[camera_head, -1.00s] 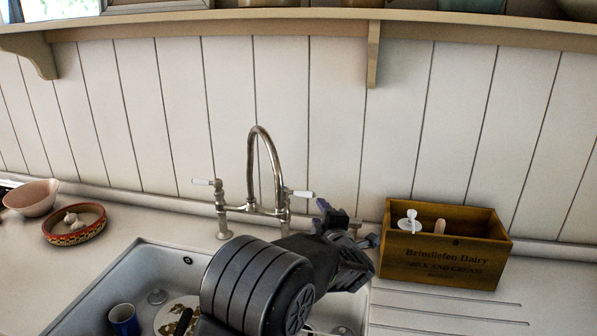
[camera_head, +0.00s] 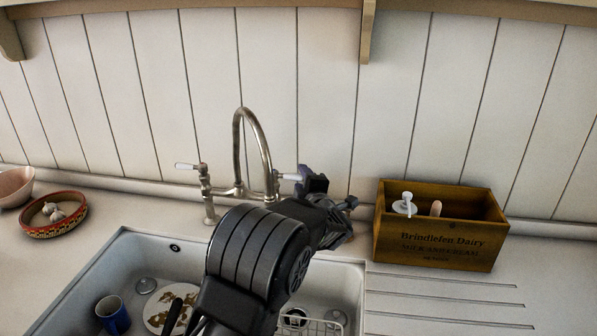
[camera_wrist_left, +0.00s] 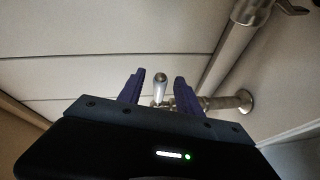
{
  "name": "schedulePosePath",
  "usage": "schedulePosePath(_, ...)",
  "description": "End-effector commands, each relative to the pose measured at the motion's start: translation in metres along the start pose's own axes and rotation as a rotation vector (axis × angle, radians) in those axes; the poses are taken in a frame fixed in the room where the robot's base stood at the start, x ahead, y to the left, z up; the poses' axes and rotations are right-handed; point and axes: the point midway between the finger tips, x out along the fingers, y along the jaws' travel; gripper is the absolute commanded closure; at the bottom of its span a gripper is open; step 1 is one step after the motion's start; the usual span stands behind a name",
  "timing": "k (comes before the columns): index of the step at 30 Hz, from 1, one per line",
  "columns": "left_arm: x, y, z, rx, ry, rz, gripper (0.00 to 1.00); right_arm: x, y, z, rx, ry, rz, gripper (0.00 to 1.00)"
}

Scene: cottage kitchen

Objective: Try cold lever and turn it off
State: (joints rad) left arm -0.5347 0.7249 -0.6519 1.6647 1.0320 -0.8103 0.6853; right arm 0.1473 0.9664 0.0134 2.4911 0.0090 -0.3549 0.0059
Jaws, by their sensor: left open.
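The bridge tap (camera_head: 241,140) stands behind the sink, with a tall curved spout and two white-tipped levers. The left lever (camera_head: 187,166) points left. The right lever (camera_head: 288,176) points right, towards my left gripper (camera_head: 318,183). No hot or cold mark is legible. In the left wrist view, the white lever tip (camera_wrist_left: 160,84) shows in the gap between the two open purple fingers of my left gripper (camera_wrist_left: 160,77). Whether either finger touches it cannot be told. My arm hides part of the tap's right side. No water is visible at the spout. My right gripper is out of view.
The sink (camera_head: 110,262) holds a blue mug (camera_head: 112,312), a soiled plate (camera_head: 157,312) and a white rack (camera_head: 322,328). A wooden crate (camera_head: 433,248) stands close right of my gripper. A patterned bowl (camera_head: 52,228) is at left. The ribbed drainboard (camera_head: 445,300) is clear.

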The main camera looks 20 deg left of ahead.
Motion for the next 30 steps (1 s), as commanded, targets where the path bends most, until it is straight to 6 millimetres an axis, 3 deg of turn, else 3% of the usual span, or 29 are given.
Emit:
schedulePosePath(9,0.041,0.002,-0.001,0.001,0.001,0.001,0.58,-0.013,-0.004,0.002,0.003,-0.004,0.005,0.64)
schedulePosePath(19,0.045,0.000,0.000,0.000,-0.001,0.000,0.59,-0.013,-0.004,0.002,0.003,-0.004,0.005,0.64)
schedulePosePath(30,0.044,0.000,0.000,0.000,-0.001,0.000,0.90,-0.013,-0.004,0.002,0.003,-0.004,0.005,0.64)
